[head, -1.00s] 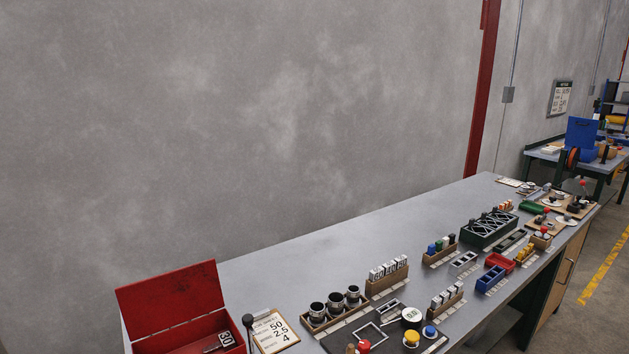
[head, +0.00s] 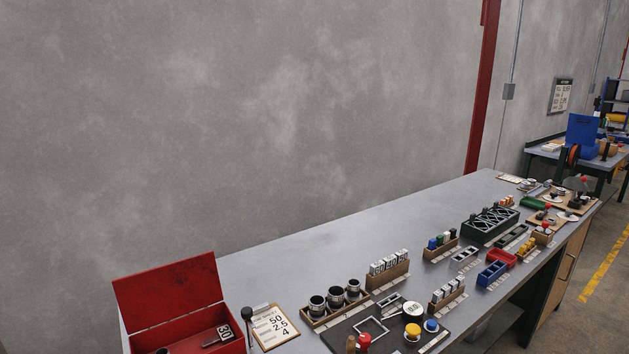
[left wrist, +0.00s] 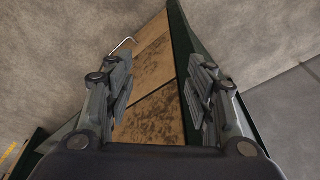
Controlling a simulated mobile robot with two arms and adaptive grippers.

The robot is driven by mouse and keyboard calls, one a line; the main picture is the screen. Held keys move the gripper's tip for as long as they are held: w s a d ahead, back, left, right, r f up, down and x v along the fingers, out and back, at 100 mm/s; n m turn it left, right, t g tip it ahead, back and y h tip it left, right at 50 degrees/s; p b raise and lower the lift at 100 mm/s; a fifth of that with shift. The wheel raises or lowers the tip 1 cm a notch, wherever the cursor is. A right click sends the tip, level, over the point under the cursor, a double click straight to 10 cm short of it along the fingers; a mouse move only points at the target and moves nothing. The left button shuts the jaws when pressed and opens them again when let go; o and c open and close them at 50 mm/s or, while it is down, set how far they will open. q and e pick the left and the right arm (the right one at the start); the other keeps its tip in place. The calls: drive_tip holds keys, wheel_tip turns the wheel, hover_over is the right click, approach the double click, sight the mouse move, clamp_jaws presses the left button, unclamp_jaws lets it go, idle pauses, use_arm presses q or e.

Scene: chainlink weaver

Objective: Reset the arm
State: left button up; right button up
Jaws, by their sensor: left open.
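My left gripper (left wrist: 157,95) shows in the left wrist view with its two fingers spread apart and nothing between them. Beyond the fingers is a worn wooden panel (left wrist: 152,118) with a dark green frame edge and a bent metal handle (left wrist: 122,44). Neither of my grippers shows in the head view, and my right gripper is in no view.
A long grey workbench (head: 330,250) runs along a concrete wall. On it stand an open red box (head: 170,285), a clipboard (head: 274,328), a rack of cups (head: 336,297), a dark green block holder (head: 490,224) and small trays. Its back strip is bare.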

use_arm(q)
drive_tip(key=s+a+f+b, duration=0.1)
drive_tip(key=s+f, duration=0.3)
drive_tip(key=f, duration=0.5)
drive_tip(key=s+f+b, duration=0.1)
drive_tip(key=s+f, duration=0.2)
drive_tip(key=f, duration=0.6)
drive_tip(key=s+a+f+g+b, duration=0.1)
drive_tip(key=s+a+f+b, duration=0.1)
drive_tip(key=s+f, duration=0.7)
drive_tip(key=shift+s+a+f+g, duration=0.15)
drive_tip(key=shift+s+f+g, duration=0.15)
drive_tip(key=shift+s, duration=1.3)
